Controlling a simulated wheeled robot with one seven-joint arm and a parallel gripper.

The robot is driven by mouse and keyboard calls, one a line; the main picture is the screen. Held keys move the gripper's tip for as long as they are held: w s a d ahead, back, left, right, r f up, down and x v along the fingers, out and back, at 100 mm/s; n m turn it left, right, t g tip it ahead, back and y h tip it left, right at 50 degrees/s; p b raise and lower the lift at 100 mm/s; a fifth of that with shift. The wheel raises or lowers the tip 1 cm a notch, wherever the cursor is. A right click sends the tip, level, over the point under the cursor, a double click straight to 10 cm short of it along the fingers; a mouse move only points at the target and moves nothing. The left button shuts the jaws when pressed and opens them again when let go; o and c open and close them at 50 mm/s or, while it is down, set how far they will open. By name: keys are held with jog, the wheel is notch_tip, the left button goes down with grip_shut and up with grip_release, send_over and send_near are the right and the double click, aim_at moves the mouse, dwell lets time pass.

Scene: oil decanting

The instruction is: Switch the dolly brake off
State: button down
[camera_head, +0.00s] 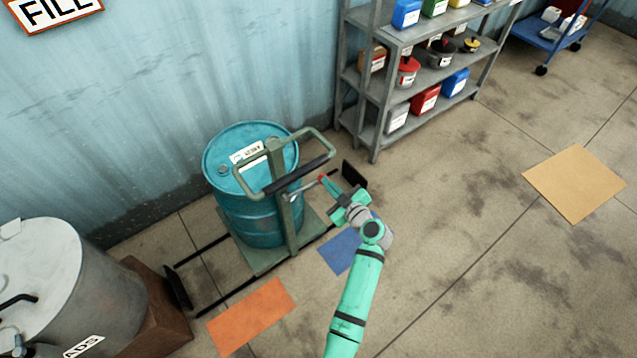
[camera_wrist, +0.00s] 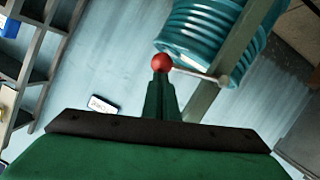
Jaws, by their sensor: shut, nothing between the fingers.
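The dolly is a grey-green frame with an upright post (camera_head: 283,205), a looped handle with a black grip (camera_head: 299,174) and a base plate (camera_head: 262,263). A teal drum (camera_head: 228,207) stands upright on it. The brake lever, a thin pale rod (camera_wrist: 198,75) with a red knob (camera_wrist: 162,62), sticks out from the post. The red knob also shows in the head view (camera_head: 322,178). My gripper (camera_wrist: 161,80) is shut and empty, its tips right at the red knob in the wrist view. I cannot tell whether they touch it.
Black rails with upright end stops (camera_head: 355,176) run along the floor by the dolly. A blue mat (camera_head: 340,258) and an orange mat (camera_head: 252,316) lie in front. A grey tank (camera_head: 75,285) stands left, a loaded shelf (camera_head: 375,140) behind. The right floor is mostly clear.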

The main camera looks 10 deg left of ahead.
jog(key=shift+f, duration=0.35)
dwell(0.3)
jog(key=shift+d, duration=0.1)
jog(key=a+r+v, duration=0.1)
jog(key=r+v, duration=0.2)
jog(key=v, duration=0.9)
jog(key=shift+s+d, duration=0.2)
jog(key=shift+s, duration=0.05)
jog(key=shift+r, duration=0.1)
